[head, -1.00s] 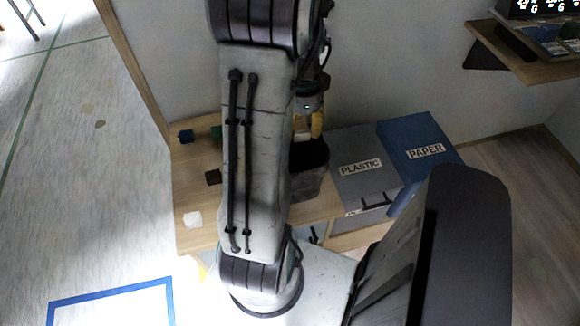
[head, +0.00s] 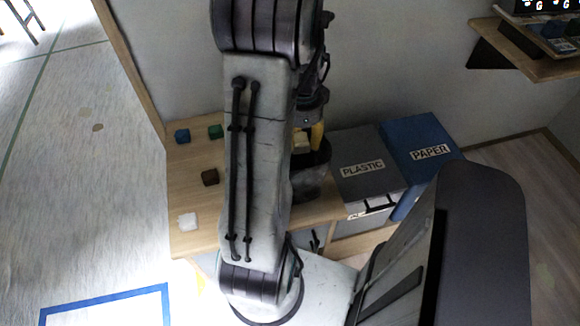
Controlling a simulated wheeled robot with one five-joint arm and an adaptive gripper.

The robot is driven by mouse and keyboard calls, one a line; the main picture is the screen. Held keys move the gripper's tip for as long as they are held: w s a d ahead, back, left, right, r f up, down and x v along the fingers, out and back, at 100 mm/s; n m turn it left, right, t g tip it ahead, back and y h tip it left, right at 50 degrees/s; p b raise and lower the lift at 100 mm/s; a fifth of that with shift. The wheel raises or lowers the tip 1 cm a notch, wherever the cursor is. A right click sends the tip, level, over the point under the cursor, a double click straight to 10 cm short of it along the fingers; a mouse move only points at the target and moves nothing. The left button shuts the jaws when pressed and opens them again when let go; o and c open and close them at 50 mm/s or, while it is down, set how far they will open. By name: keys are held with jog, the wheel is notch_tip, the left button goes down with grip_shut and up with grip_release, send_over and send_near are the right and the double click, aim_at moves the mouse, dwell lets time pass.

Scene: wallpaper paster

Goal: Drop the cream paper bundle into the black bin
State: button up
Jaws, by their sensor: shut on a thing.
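My gripper (head: 309,138), with yellow fingers, hangs at the right side of my arm. It is shut on the cream paper bundle (head: 301,143), which is partly hidden by my arm. The black bin (head: 314,176) stands on the wooden table directly below and behind the bundle in the picture. My arm hides the bin's left part. The bundle overlaps the bin's upper rim in the view; I cannot tell whether it is inside the opening or just above it.
A grey box marked PLASTIC (head: 366,175) and a blue box marked PAPER (head: 420,150) stand right of the bin. Blue (head: 182,136), green (head: 215,132) and brown (head: 210,177) cubes and a white piece (head: 187,220) lie on the table (head: 190,195) at left. A shelf (head: 535,65) juts out upper right.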

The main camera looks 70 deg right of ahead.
jog(key=o, duration=1)
jog(key=shift+c, duration=0.2)
notch_tip(320, 180, up, 12)
dwell(0.9)
